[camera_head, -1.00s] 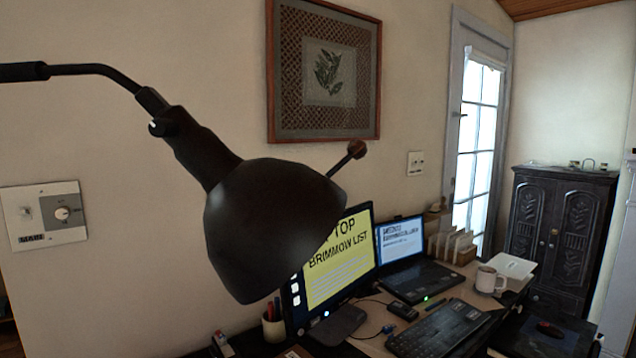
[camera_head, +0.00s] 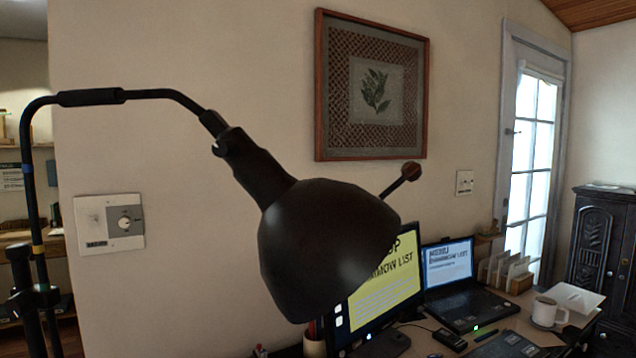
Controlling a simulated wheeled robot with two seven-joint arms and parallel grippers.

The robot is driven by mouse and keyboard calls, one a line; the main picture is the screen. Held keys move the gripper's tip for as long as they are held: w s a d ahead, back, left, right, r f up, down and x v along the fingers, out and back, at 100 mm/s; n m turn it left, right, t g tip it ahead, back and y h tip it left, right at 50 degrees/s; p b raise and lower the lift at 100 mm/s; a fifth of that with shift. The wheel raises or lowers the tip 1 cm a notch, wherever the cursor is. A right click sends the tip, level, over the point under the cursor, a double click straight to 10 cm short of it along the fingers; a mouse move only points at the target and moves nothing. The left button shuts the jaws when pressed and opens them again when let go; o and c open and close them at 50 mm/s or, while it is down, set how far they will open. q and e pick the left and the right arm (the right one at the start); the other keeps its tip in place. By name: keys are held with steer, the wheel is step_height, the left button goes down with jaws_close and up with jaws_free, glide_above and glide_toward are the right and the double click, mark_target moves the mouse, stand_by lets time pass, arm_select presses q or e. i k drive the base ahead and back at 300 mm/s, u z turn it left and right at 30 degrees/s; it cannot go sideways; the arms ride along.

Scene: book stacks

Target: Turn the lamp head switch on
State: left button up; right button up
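A black desk lamp head (camera_head: 325,245) hangs large in the middle of the head view, its shade tilted down to the right. A thin rod with a reddish-brown knob (camera_head: 411,171) sticks out from the shade's upper right side. A small knob (camera_head: 218,151) sits on the lamp's neck. The curved black lamp arm (camera_head: 90,97) runs left and down to a stand (camera_head: 38,262) at the left edge. The lamp shows no glow; the shade's inside is hidden. Neither of my grippers is in view.
Behind the lamp, a desk holds a monitor (camera_head: 385,276), a laptop (camera_head: 468,306) and a white mug (camera_head: 546,311). A framed picture (camera_head: 372,88) and a wall dial panel (camera_head: 109,223) hang on the wall. A dark cabinet (camera_head: 600,250) stands at right.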

mark_target(224, 148)
steer(key=u, duration=1.85)
steer(key=k, duration=0.75)
steer(key=z, duration=1.05)
